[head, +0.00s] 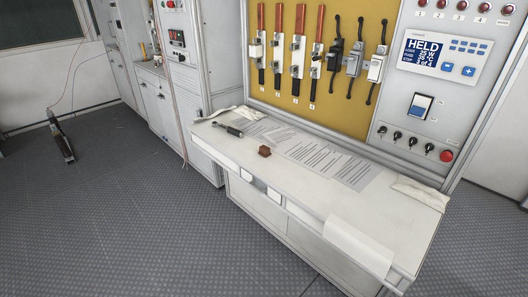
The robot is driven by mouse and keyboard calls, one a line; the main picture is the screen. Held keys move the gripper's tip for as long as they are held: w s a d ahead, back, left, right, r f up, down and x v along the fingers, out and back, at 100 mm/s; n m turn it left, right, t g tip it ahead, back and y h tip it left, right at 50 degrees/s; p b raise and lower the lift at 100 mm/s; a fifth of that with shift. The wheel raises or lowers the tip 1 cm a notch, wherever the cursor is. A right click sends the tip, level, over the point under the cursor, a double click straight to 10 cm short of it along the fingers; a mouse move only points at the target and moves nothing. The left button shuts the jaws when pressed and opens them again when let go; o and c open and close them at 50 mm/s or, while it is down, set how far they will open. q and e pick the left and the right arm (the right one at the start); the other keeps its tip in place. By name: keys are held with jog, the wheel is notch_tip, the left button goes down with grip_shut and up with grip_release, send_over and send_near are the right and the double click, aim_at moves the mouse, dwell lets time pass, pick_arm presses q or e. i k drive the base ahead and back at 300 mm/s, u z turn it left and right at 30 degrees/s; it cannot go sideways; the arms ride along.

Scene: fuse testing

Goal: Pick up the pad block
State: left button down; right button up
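A small reddish-brown block (264,151), which looks like the pad block, sits on the pale bench top (300,199). It lies near the left edge of the printed sheets and has clear space in front of it. Nothing is touching it from above. Neither of my grippers shows in the head view.
A dark-handled tool (228,129) lies to the left of the block. Printed sheets (325,160) cover the middle of the bench. White cloths lie at both ends. Behind stands a yellow board (270,67) with fuse holders, beside a control panel (441,55) reading HELD.

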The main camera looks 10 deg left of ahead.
aim_at(265, 151)
jog(key=u, duration=0.95)
jog(key=i, duration=1.25)
jog(key=z, duration=2.05)
